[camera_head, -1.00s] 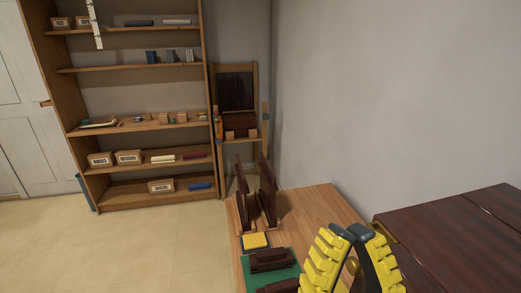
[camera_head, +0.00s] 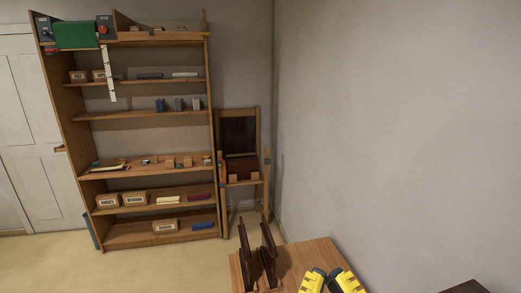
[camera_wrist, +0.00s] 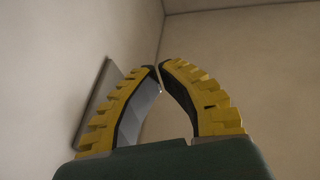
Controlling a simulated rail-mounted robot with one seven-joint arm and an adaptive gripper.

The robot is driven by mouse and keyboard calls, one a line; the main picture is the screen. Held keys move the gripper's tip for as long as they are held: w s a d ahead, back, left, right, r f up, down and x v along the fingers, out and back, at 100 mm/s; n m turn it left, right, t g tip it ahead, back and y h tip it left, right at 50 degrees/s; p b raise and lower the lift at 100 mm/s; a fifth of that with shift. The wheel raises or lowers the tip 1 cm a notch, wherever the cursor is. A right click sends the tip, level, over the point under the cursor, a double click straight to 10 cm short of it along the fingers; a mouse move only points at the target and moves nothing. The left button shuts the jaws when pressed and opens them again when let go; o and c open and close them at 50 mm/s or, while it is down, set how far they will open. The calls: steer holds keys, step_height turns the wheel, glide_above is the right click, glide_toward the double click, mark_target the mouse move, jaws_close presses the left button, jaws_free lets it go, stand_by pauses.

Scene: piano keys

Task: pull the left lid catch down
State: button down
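My gripper (camera_head: 328,272) shows at the bottom edge of the head view, with only its yellow ribbed fingertips in the picture. In the wrist view my gripper (camera_wrist: 159,66) has its two fingers arched together, their tips meeting or nearly so, with nothing seen held between them. The left lid catch cannot be made out in either view. Only a small dark brown corner (camera_head: 468,287) shows at the bottom right of the head view.
A wooden table (camera_head: 312,254) bears two upright dark brown pieces (camera_head: 257,258), left of my gripper. A tall shelf (camera_head: 150,114) with boxes and small items stands at the back left. A wooden rack (camera_head: 240,155) stands beside it. A grey panel (camera_wrist: 94,100) shows in the wrist view.

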step_height(320, 180, up, 18)
steer(key=p, duration=1.4)
steer(key=shift+f, duration=0.25)
step_height(320, 180, up, 4)
steer(key=s+d+m+t+h, duration=0.1)
steer(key=m+t+h, duration=0.1)
steer(key=t, duration=0.1)
steer(key=w+d+f+n+y+b, duration=0.2)
steer(key=f+b, duration=1.1)
steer(key=f, duration=2.1)
steer(key=s+d+f+m+g+h+b, duration=0.1)
steer(key=s+d+f+g+b, duration=0.2)
steer(key=f, duration=0.9)
steer(key=s+d+f+g+h+b, duration=0.1)
steer(key=s+d+f+h+b, duration=0.3)
steer(key=f, duration=0.7)
steer(key=w+r+y, duration=0.2)
steer(key=w+r, duration=0.1)
steer(key=w, duration=0.8)
steer(key=shift+a, duration=0.35)
